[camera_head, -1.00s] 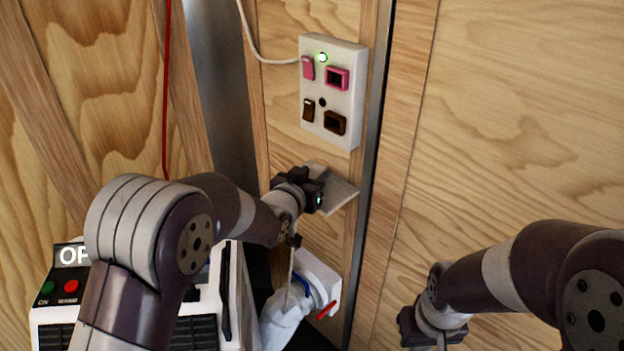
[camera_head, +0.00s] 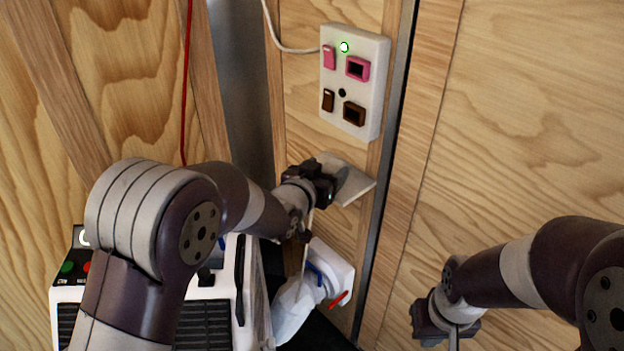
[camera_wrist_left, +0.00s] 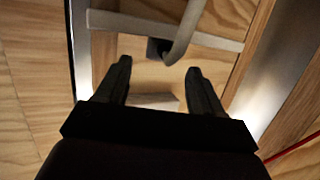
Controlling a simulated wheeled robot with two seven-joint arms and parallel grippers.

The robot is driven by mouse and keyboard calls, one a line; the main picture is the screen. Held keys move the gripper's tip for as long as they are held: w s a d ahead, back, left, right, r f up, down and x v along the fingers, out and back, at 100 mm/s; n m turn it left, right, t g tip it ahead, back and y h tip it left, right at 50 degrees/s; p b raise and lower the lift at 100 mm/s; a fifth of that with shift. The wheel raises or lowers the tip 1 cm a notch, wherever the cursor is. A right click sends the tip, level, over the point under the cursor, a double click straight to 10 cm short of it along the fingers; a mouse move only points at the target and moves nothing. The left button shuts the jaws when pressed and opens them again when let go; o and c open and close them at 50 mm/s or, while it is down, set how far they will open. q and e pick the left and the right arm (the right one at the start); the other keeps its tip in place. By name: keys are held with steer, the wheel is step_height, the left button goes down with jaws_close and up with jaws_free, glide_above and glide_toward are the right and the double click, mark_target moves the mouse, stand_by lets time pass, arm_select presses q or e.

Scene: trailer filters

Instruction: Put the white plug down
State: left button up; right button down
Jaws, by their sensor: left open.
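My left gripper (camera_head: 326,188) is beside the small grey shelf (camera_head: 354,184) below the white socket panel (camera_head: 352,112). In the left wrist view its two fingers (camera_wrist_left: 159,68) are apart with nothing between them but the wooden wall behind. Past the fingertips there is a curved grey tube or cable (camera_wrist_left: 186,35) with a dark block (camera_wrist_left: 157,48) beside it. I cannot make out the white plug for certain in either view. My right gripper (camera_head: 445,325) is low at the right; its fingers are not clear.
The panel holds pink and brown switches and sockets and a lit green lamp; a white cable (camera_head: 284,46) runs to it. A white fitting (camera_head: 336,268) with a red lever is below. A white machine (camera_head: 215,290) stands at lower left. The right wall is bare.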

arm_select(q)
steer(key=p+v, duration=0.1)
steer(key=v, duration=0.8)
steer(key=shift+s, duration=0.4)
steer(key=shift+a, duration=0.15)
